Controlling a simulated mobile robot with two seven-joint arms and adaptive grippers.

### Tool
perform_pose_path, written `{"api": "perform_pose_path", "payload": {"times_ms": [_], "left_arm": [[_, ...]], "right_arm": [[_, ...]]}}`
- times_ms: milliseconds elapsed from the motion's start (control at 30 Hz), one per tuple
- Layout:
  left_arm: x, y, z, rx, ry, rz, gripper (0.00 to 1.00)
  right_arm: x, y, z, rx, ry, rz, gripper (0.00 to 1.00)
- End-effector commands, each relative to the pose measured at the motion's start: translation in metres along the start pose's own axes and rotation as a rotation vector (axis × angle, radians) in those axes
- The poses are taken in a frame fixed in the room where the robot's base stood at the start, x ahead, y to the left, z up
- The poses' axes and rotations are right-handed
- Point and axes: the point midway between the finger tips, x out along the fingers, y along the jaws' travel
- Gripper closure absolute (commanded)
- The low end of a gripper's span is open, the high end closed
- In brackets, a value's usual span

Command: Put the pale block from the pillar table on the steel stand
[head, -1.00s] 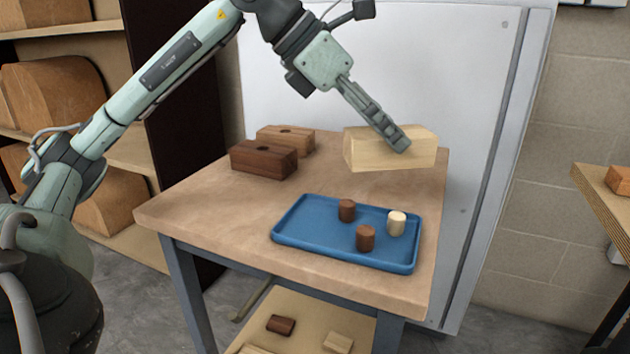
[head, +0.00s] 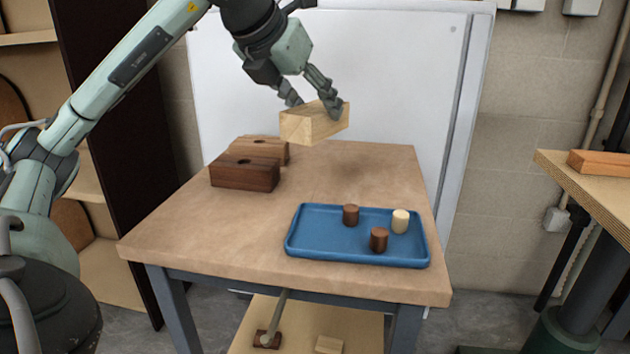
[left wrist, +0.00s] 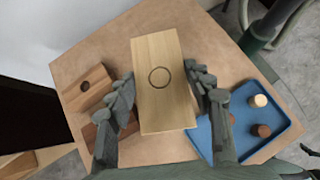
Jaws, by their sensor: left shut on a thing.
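The pale block (head: 303,126) is in the fingers of my left gripper (head: 316,102), held in the air above the back of the brown-topped table (head: 200,223). In the left wrist view, the pale block (left wrist: 160,108) lies between the two fingers (left wrist: 164,92), with a dark ring mark on its face. My right gripper is not in view. I cannot pick out a steel stand in these frames.
A dark brown block (head: 245,174) and a lighter block (head: 262,148) sit at the table's back left. A blue tray (head: 310,249) with small cylinders lies at the front right. At far right, another wooden tabletop (head: 590,190) carries an orange-brown block (head: 600,164).

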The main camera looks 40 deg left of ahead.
Motion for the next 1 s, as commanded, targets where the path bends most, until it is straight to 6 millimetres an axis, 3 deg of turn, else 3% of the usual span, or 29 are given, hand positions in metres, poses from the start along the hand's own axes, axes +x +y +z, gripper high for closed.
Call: {"api": "perform_pose_path", "payload": {"times_ms": [67, 500, 667, 1000], "left_arm": [[0.011, -0.004, 0.003, -0.002, 0.003, -0.002, 0.85], [0.11, -0.03, 0.026, -0.001, 0.003, -0.003, 0.85], [0.123, -0.033, 0.028, 0.001, 0.002, -0.001, 0.85], [0.151, -0.033, 0.0, 0.001, 0.001, -0.001, 0.85]], "right_arm": [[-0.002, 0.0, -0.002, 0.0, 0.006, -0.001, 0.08], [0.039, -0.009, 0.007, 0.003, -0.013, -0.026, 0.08], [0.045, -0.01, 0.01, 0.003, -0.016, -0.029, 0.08], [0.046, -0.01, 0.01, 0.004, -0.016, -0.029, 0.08]]}}
